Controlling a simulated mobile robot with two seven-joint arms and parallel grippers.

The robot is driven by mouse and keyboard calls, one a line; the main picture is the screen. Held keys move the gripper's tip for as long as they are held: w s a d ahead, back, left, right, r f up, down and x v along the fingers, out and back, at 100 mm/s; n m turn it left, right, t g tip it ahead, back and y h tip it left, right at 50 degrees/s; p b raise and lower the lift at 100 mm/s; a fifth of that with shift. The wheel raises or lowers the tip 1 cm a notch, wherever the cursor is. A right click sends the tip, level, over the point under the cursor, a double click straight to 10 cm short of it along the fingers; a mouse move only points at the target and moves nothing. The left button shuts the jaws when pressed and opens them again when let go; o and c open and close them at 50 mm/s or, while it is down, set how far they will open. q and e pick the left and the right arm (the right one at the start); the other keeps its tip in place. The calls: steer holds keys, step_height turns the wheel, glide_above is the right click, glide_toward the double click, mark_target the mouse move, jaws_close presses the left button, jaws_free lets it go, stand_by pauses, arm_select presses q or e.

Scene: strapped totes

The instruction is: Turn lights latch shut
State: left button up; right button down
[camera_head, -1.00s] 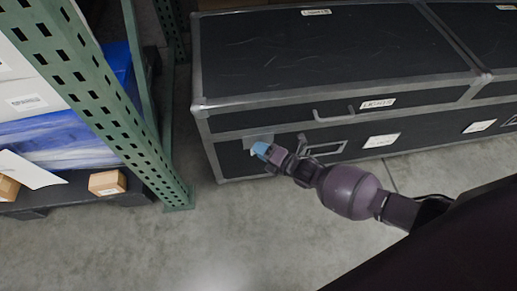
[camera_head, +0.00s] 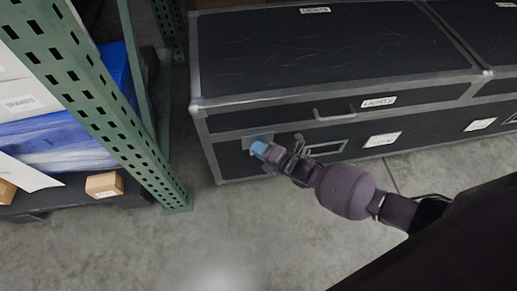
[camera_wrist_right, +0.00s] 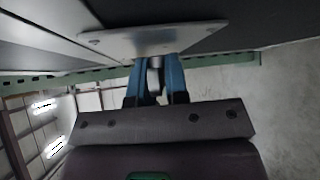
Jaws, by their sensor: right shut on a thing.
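A black case with grey metal edges and a "LIGHTS" label (camera_head: 379,102) fills the upper right of the head view. Its latch is on a grey plate (camera_head: 257,138) at the left end of the front face, and the plate also shows in the right wrist view (camera_wrist_right: 150,42). My right gripper (camera_head: 260,149), with blue fingertips, is at this plate. In the wrist view its fingers (camera_wrist_right: 155,78) are closed around a small metal latch piece (camera_wrist_right: 154,77) just under the plate. The fingers hide most of the latch, so its angle is hard to tell. My left gripper is not in view.
A green perforated rack post (camera_head: 120,130) stands left of the case. Behind it are blue wrapped goods (camera_head: 60,140) and a small cardboard box (camera_head: 104,185) on a black pallet. A handle (camera_head: 334,116) sticks out from the case front. The concrete floor (camera_head: 260,235) in front is clear.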

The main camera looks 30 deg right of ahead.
steer(key=shift+s+f+m+b, duration=0.2)
steer(key=shift+f+m+b, duration=0.1)
steer(key=shift+f+b, duration=0.15)
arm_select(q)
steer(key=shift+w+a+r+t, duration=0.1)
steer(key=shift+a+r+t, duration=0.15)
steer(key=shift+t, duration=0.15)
arm_select(e)
steer(key=shift+w+r+m+t+y, duration=0.15)
steer(key=shift+r+m+t+y, duration=0.25)
steer(key=shift+m+t+y, duration=0.4)
steer(key=c, duration=1.2)
jaws_free()
steer(key=shift+c, duration=0.2)
